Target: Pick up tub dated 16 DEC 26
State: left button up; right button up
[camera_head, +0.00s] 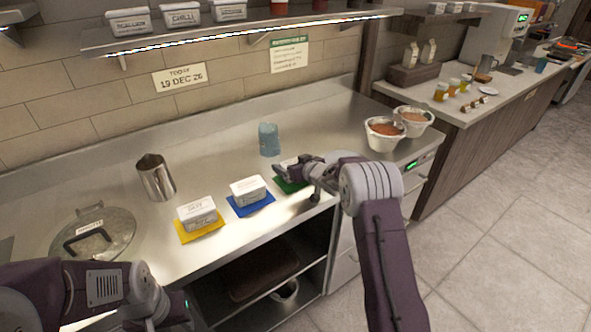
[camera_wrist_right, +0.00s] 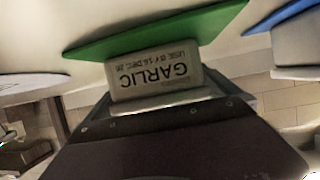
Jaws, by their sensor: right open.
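A white tub (camera_wrist_right: 155,78) labelled GARLIC, with small print that appears to read 16 DEC 26, sits at the green mat (camera_wrist_right: 150,32); it appears upside down in the right wrist view. In the head view my right gripper (camera_head: 296,168) is at the green mat (camera_head: 288,187) and largely covers this tub. The gripper is open, with its dark body close to the tub; I cannot tell whether they touch. Two more white tubs stand to the left, one on a blue mat (camera_head: 262,207) and one on a yellow mat (camera_head: 186,236). My left arm shows at the lower left, its fingertips out of view.
A blue cup (camera_head: 269,139) stands behind the green mat. A steel jug (camera_head: 155,178) and a lidded pot (camera_head: 117,232) are further left. Two bowls of sauce (camera_head: 384,134) stand on the right. A wall sign (camera_head: 180,78) reads TODAY 19 DEC 26.

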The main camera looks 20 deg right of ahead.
jog(key=shift+w+a+f, duration=0.1)
jog(key=shift+w+f, duration=0.05)
jog(key=shift+w, duration=0.15)
jog(key=shift+s, duration=0.1)
jog(key=c, duration=1.5)
jog(key=shift+o, duration=0.2)
notch_tip(320, 180, up, 5)
jog(key=shift+r+p, duration=0.1)
jog(key=shift+p, duration=0.75)
jog(key=s+d+r+p, duration=0.2)
jog(key=s+d+r, duration=0.4)
jog(key=d, duration=0.3)
jog(key=shift+s, duration=0.7)
